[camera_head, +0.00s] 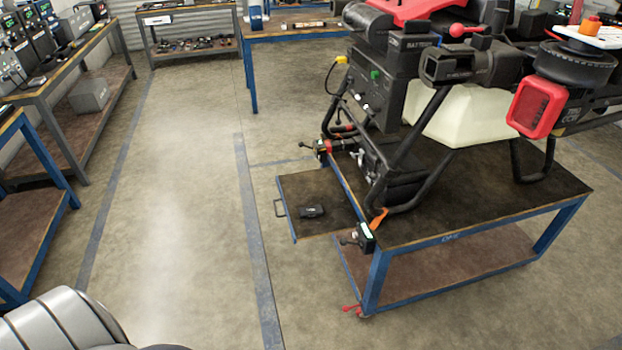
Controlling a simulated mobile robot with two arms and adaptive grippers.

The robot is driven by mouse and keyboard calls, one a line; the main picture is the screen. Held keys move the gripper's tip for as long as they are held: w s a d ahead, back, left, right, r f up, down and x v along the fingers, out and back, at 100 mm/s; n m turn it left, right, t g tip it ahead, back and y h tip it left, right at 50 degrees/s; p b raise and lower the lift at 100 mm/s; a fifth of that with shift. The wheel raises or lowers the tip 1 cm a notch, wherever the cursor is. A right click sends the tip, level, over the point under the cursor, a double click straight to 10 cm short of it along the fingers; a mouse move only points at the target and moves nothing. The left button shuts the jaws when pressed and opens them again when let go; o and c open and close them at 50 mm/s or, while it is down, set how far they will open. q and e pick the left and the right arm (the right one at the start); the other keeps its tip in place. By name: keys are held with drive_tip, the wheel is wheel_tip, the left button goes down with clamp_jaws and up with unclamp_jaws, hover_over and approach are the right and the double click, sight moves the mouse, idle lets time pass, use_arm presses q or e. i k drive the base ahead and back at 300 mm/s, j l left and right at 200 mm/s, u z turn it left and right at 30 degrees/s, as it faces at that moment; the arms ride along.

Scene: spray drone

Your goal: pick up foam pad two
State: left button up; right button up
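I cannot make out a thing that is clearly foam pad two in the head view. A small black item (311,211) lies on the low dark pull-out tray (292,186) at the left side of the drone's table; it is too small to tell what it is. The large spray drone (400,100) stands on the blue-framed table (520,205), with its pale tank (465,115) under its body. Neither of my grippers is in view.
Small clamp-like devices (362,238) sit at the table's left edge. Workbenches with equipment (60,60) line the left wall, and more benches (190,30) stand at the back. The concrete floor (180,200) between the left benches and the drone table is clear.

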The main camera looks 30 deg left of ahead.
sight(314, 211)
drive_tip(key=u, duration=1)
drive_tip(key=z, duration=1.35)
drive_tip(key=u, duration=1.35)
drive_tip(key=i+j+u, duration=0.15)
drive_tip(key=i+j, duration=0.15)
drive_tip(key=i, duration=0.2)
drive_tip(key=i+j+u, duration=0.1)
drive_tip(key=i+j, duration=0.15)
drive_tip(key=i, duration=0.25)
drive_tip(key=i+j+u, duration=0.15)
drive_tip(key=i, duration=0.35)
